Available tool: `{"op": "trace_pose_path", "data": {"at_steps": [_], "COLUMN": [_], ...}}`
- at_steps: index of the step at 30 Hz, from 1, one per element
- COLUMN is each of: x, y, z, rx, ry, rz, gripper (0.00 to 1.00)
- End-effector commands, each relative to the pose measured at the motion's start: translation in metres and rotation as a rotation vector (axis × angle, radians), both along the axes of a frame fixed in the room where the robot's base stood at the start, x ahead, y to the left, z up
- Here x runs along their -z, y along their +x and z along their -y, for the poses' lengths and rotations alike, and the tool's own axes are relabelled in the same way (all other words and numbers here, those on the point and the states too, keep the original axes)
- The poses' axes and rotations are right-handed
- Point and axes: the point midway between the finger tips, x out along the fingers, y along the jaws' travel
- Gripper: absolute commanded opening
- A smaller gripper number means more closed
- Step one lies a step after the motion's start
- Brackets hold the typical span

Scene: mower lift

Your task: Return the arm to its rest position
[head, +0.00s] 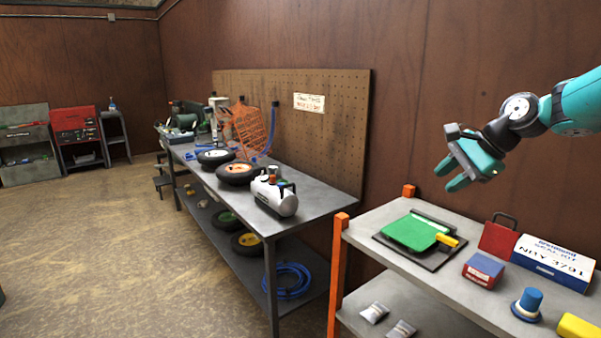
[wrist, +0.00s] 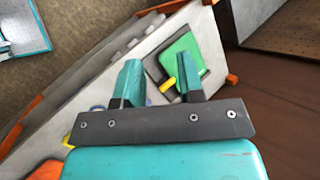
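My gripper (head: 466,172) is at the upper right in the head view, in the air above the right-hand shelf unit (head: 375,222). It points down and to the left, and my teal arm reaches in from the right edge. In the wrist view its two teal fingers (wrist: 158,85) stand apart with nothing between them. Beyond the fingers, the green object (wrist: 181,58) with a yellow piece lies on the shelf top, well apart from the gripper. The same green object (head: 410,233) lies on a dark tray in the head view.
The shelf top also holds a red case (head: 498,236), a white-and-blue box (head: 553,262), a small red-and-blue box (head: 483,269) and a blue knob-like part (head: 528,303). A workbench (head: 330,203) with wheels and a white tank (head: 274,195) stands left. A pegboard (head: 335,130) backs it. Floor at left is clear.

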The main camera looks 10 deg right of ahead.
Motion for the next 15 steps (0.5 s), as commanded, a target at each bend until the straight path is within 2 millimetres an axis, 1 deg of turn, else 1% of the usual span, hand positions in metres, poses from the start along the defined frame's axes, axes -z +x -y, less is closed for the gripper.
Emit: {"op": "trace_pose_path", "data": {"at_steps": [1, 2, 3, 5, 6, 8, 9, 10, 11, 12, 15], "x": [0.0, 0.0, 0.001, 0.004, 0.007, 0.013, 0.018, 0.023, 0.027, 0.034, 0.05], "y": [-0.013, -0.022, -0.036, -0.063, -0.083, -0.118, -0.142, -0.161, -0.18, -0.204, -0.255], "z": [-0.045, -0.068, -0.097, -0.138, -0.163, -0.196, -0.215, -0.227, -0.237, -0.248, -0.262], "rx": [-0.147, -0.236, -0.354, -0.538, -0.663, -0.856, -0.986, -1.079, -1.172, -1.289, -1.538], "ry": [-0.055, -0.089, -0.133, -0.197, -0.237, -0.295, -0.331, -0.357, -0.38, -0.407, -0.458], "rz": [0.028, 0.046, 0.071, 0.114, 0.143, 0.191, 0.227, 0.252, 0.278, 0.313, 0.388], "gripper": [0.35, 0.35, 0.35, 0.35, 0.35, 0.35, 0.35, 0.35, 0.35, 0.35, 0.35]}}
